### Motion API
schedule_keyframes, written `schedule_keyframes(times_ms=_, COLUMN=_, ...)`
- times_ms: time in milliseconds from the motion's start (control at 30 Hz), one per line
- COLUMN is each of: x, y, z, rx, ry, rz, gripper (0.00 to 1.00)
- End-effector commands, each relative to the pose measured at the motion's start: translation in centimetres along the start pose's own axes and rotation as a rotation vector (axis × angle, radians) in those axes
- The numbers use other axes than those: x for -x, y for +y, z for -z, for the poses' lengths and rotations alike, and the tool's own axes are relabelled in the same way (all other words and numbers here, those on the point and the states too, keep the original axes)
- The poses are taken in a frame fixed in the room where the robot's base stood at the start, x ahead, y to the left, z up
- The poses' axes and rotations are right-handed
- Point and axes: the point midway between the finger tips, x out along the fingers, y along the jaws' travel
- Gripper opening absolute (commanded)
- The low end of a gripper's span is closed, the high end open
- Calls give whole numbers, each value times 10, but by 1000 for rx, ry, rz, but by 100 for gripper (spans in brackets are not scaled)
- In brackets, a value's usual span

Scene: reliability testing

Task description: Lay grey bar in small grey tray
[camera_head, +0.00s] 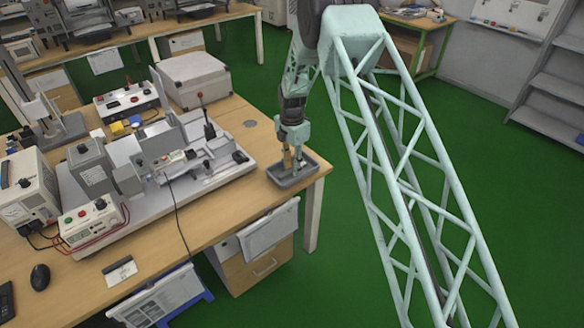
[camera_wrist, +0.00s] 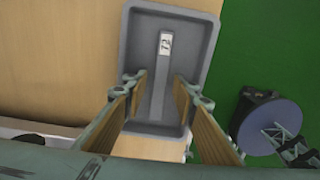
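The small grey tray (camera_head: 308,176) sits at the right front corner of the wooden bench. In the wrist view the tray (camera_wrist: 202,40) fills the upper middle. The grey bar (camera_wrist: 158,90), with a white label at its far end, appears to lie lengthwise on the tray floor. My gripper (camera_head: 293,163) points down over the tray. In the wrist view its two wooden-looking fingers (camera_wrist: 160,84) are spread, one on each side of the bar, with visible gaps between them and it. In the head view I cannot make out the bar.
A test machine on a grey base plate (camera_head: 225,170) stands left of the tray. A grey box (camera_head: 192,78) and a control unit (camera_head: 125,98) are behind it. The bench edge and open green floor (camera_head: 335,230) lie just right of the tray.

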Motion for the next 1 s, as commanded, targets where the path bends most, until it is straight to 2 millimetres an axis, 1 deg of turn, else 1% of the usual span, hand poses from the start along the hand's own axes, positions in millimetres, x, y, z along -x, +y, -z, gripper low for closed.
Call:
schedule_keyframes(times_ms=267, x=20, y=1, z=0, rx=0, ry=-1, rz=-2, gripper=26)
schedule_keyframes(times_ms=800, x=96, y=0, z=0, rx=0, ry=-1, rz=-2, gripper=26)
schedule_keyframes(times_ms=1000, x=114, y=0, z=0, rx=0, ry=0, rz=-1, gripper=26)
